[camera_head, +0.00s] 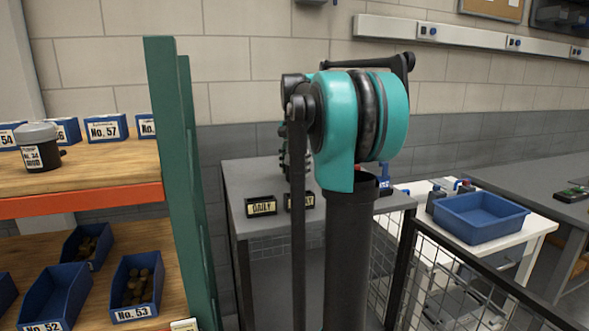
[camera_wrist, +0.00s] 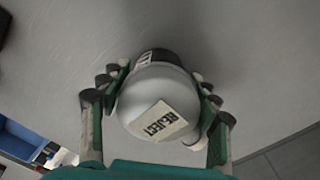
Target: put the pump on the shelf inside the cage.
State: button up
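A pump (camera_wrist: 160,100) with a pale grey domed top and a "REJECT" label fills the middle of the wrist view. A dark band with a partly hidden label shows at its far side. My gripper (camera_wrist: 155,90) has its green and grey fingers around it, and both appear to touch its sides. A plain grey surface lies behind it. In the head view my arm hides my gripper and this pump. The cage (camera_head: 270,245) is a grey-topped frame with mesh sides, partly behind my arm. Its inner shelf is mostly hidden.
A similar dark pump with a grey lid (camera_head: 38,145) stands on the wooden rack (camera_head: 100,175) at left, among blue bins. Small black signs (camera_head: 261,206) sit on the cage top. A blue tray (camera_head: 480,216) stands on a white table at right.

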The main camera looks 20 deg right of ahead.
jog(key=shift+o, duration=1)
jog(key=shift+r, duration=0.1)
